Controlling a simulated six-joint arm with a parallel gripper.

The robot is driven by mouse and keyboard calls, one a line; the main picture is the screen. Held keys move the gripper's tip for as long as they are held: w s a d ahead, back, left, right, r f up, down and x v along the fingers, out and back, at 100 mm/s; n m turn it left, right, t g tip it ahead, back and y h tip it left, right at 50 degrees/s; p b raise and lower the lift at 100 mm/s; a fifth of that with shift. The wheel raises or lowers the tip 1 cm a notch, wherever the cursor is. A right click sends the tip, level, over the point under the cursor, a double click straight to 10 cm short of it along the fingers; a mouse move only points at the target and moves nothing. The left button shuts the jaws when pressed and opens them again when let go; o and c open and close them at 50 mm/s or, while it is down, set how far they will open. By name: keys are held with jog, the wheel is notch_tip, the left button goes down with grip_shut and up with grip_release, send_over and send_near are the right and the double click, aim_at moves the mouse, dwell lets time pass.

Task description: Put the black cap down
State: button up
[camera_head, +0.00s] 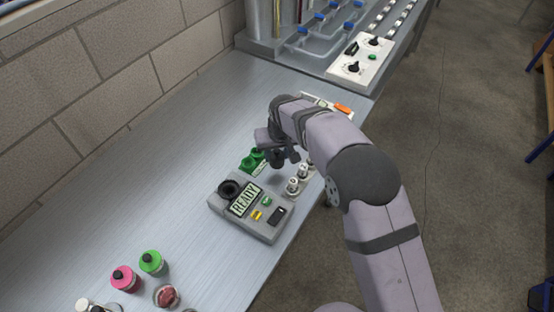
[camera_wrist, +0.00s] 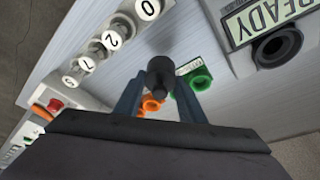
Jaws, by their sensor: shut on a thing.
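My gripper (camera_wrist: 160,84) is shut on the black cap (camera_wrist: 160,70), which sits between the two fingertips in the wrist view. In the camera_head view my gripper (camera_head: 277,155) is above the bench, just behind the grey READY device (camera_head: 262,229). The cap is hard to tell from the dark fingers there. In the wrist view green rings (camera_wrist: 201,79) and an orange ring (camera_wrist: 152,104) lie beyond the fingers. The green rings (camera_head: 250,162) also show left of my gripper. I cannot tell whether the cap touches anything below.
A pink bottle (camera_head: 125,279), a green bottle (camera_head: 152,263) and a jar (camera_head: 166,296) stand at the front left. A white control panel (camera_head: 361,62) is at the back. The bench's left side is clear.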

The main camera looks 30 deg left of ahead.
aim_at(278, 158)
jog(key=shift+f+p, duration=0.6)
jog(key=shift+f, duration=1.3)
jog(key=shift+f, duration=0.15)
jog(key=o, duration=1.1)
jog(key=b+v, duration=0.3)
jog(key=v, duration=0.9)
